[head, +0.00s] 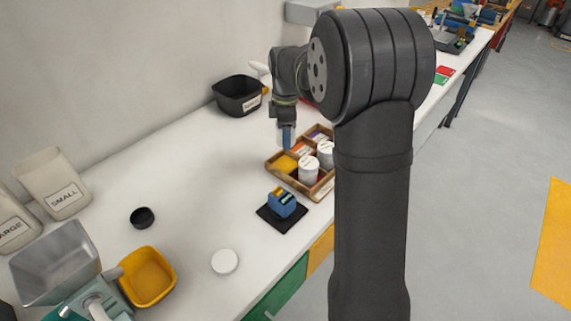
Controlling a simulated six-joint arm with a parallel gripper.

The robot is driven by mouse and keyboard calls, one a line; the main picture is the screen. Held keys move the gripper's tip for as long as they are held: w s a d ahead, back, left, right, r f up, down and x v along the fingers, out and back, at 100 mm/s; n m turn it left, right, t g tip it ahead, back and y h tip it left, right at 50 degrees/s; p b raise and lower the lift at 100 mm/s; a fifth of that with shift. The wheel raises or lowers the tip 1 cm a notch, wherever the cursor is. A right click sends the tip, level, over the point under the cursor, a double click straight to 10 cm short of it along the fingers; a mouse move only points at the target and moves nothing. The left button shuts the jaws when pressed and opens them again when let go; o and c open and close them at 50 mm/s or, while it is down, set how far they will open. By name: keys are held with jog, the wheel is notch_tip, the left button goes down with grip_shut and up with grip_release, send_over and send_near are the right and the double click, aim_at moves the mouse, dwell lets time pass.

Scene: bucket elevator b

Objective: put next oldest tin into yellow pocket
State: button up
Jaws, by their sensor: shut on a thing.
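My gripper (285,122) points down above the back left side of a wooden sorting tray. It is shut on a small blue tin (287,138), which hangs upright below the fingers. The tray (272,167) has coloured pockets. The yellow pocket (286,163) is at its left and looks empty. The held tin appears above and just behind this pocket; its exact height is hard to tell. More blue tins (282,204), with yellow and dark marks on top, sit together on a black mat (268,214) in front of the tray.
White cups (309,169) stand in the tray, which my arm partly hides. A black bin (236,95) stands behind. A yellow bowl (149,277), a black round piece (143,217) and a white disc (225,262) lie left. The table between is clear.

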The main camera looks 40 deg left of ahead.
aim_at(286, 166)
notch_tip(286, 166, down, 9)
jog(key=shift+f, duration=0.15)
jog(key=shift+f, duration=0.1)
dwell(0.3)
jog(key=o, duration=0.8)
notch_tip(286, 166, up, 12)
jog(key=shift+r, duration=0.15)
